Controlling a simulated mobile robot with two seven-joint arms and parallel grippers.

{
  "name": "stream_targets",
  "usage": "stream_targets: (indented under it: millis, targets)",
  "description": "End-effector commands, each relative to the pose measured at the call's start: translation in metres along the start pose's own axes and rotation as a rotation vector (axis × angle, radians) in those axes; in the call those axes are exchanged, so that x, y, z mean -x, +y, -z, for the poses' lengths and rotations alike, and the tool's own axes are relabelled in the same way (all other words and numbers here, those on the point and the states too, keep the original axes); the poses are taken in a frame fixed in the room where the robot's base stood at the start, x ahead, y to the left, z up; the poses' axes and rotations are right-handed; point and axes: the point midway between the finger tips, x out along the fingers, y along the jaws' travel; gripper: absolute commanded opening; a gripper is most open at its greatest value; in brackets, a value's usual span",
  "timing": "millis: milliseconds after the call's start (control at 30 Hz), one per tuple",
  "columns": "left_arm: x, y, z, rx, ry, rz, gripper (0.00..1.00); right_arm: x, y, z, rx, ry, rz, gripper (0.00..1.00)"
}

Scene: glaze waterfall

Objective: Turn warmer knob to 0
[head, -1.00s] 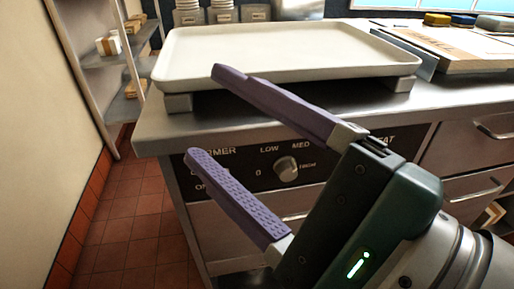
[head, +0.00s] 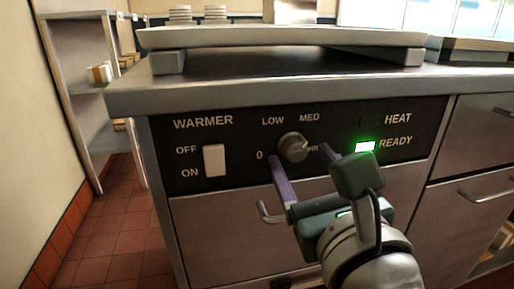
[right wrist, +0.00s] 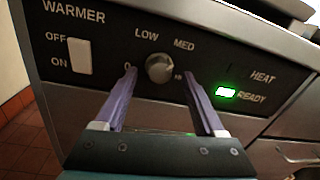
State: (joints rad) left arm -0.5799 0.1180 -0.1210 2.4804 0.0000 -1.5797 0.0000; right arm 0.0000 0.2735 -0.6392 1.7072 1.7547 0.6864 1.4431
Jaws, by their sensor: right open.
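The warmer knob (head: 293,147) is a round grey metal knob on the black control panel (head: 240,130), with 0 at its lower left, LOW and MED above, and a partly hidden label at its right. Its exact pointer direction is hard to read. It also shows in the right wrist view (right wrist: 160,68). My right gripper (head: 301,156) is open, its purple fingers pointing at the panel. In the right wrist view its fingertips (right wrist: 159,73) lie on either side of the knob, apart from it. My left gripper is not in view.
A white rocker switch (head: 214,160) sits left of the knob. A green READY light (head: 365,147) is lit at right. A drawer handle (head: 268,212) juts out below the panel. A pale tray (head: 280,38) overhangs the counter (head: 240,88) above.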

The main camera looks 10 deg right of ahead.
Motion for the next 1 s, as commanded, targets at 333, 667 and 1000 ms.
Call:
stream_targets:
  millis: [333, 667, 1000]
  targets:
    - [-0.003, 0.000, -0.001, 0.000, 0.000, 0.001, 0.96, -0.018, 0.000, 0.000, 0.001, 0.000, -0.001, 0.71]
    - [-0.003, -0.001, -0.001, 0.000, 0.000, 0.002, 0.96, -0.018, 0.000, 0.000, 0.001, 0.000, -0.001, 0.49]
    - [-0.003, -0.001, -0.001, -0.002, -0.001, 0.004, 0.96, -0.018, 0.000, 0.000, 0.002, 0.000, -0.001, 0.10]
